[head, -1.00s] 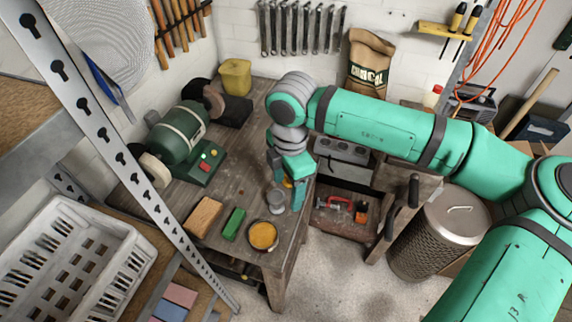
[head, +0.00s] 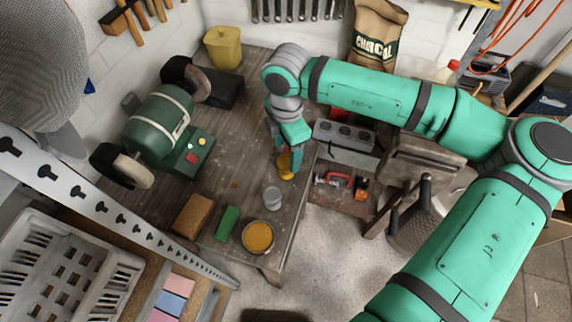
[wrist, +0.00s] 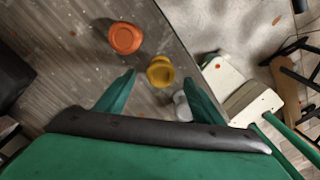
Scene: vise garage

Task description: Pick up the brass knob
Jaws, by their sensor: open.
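The brass knob (wrist: 159,72) is a yellow, round, flanged piece on the wooden table near its edge. In the wrist view it appears between my open fingertips. In the head view the brass knob (head: 286,164) is partly hidden by my gripper (head: 289,160). My gripper (wrist: 159,77) is open and empty, pointing down over the table; the exact height above the knob is hard to tell. An orange-red round piece (wrist: 125,38) lies beside the brass knob, and a grey piece (wrist: 180,105) sits close to the right finger, partly covered by it.
On the workbench (head: 235,155) stand a green bench grinder (head: 157,127), a grey cup (head: 271,198), a tin with orange contents (head: 258,237), a green block (head: 227,223) and a brown block (head: 192,215). A grey toolbox (head: 345,138) is right of the gripper.

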